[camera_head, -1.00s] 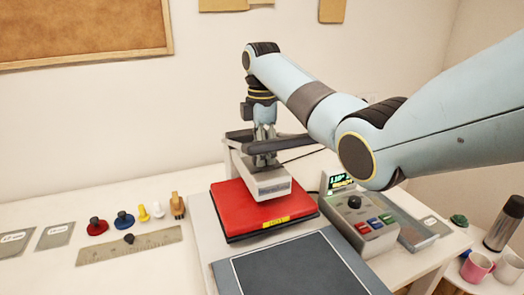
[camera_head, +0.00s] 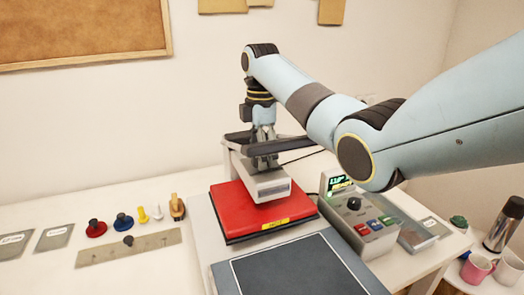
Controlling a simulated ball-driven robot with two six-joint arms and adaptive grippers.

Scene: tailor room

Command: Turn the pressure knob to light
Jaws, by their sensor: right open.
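A grey control box (camera_head: 364,228) stands right of the heat press. It has a black knob (camera_head: 354,203) on top, a row of red, blue and green buttons, and a small lit green display (camera_head: 340,183) behind. The knob's setting is too small to read. My left gripper is not in view.
A dark flat pad (camera_head: 295,270) lies in front of the red plate. At right are a grey plate (camera_head: 437,226), mugs (camera_head: 476,267) and a flask (camera_head: 503,224).

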